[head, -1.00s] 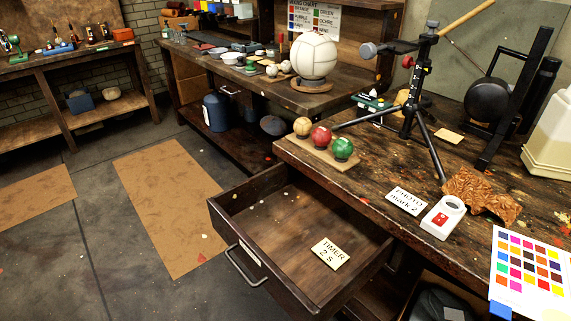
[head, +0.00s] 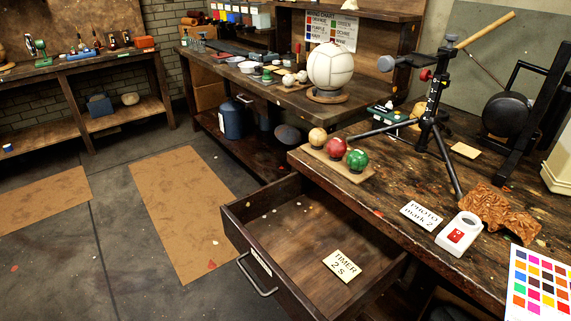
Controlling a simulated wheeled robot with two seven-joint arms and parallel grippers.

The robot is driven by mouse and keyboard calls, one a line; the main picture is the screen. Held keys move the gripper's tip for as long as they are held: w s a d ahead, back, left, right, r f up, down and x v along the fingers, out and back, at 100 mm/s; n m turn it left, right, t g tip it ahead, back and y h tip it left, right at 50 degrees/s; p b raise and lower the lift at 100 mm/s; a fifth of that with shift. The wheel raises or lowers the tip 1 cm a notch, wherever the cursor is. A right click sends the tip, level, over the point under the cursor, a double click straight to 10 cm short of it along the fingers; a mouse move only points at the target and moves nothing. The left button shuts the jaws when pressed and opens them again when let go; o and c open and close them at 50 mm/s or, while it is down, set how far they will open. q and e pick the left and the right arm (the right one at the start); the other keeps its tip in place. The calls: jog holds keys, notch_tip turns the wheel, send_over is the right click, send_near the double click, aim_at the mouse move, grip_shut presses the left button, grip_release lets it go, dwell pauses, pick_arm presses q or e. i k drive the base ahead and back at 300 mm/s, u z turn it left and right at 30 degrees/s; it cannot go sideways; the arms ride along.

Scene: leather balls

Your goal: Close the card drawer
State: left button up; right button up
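The card drawer (head: 290,232) is pulled out from the front of the wooden workbench (head: 400,180) in the head view. It has a metal bar handle (head: 256,275) on its front. A card reading "TIMER 2 s" (head: 342,266) lies flat on the drawer's bottom. Neither of my grippers shows in the head view.
On the workbench are three small balls on a board (head: 338,168), a tripod (head: 432,120), a "PHOTO mark 2" card (head: 421,215), a white device with a red switch (head: 459,234) and a colour chart (head: 540,285).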

aim_at(286, 237)
jog(key=z, duration=0.4)
jog(key=k, duration=0.9)
